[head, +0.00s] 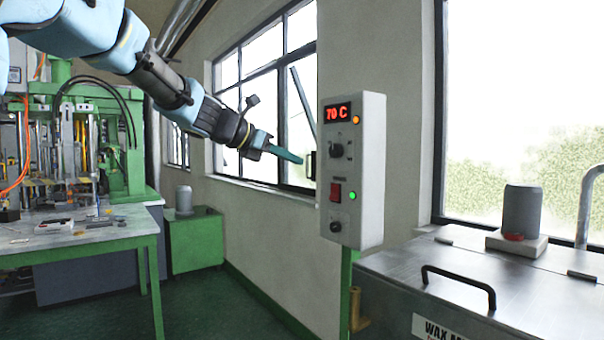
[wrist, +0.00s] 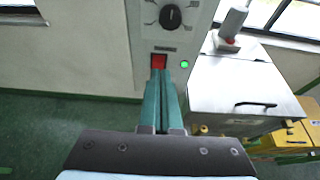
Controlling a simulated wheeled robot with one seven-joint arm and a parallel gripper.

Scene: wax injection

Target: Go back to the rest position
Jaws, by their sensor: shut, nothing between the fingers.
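My gripper (head: 301,159) is shut and empty, its teal fingers together, held in the air at the left of the grey control box (head: 371,170). In the wrist view my gripper (wrist: 168,73) points at the box, with its tips just below the red switch (wrist: 159,61). The red switch (head: 336,192) also shows in the head view, with a lit green lamp (head: 352,196) beside it. I cannot tell whether the fingertips touch the box.
A metal wax tank (head: 480,275) with a black handle stands at the right. A green machine (head: 125,150) and a worktable (head: 85,240) with parts stand at the left. A low green cabinet (head: 195,245) stands by the wall. The green floor between is clear.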

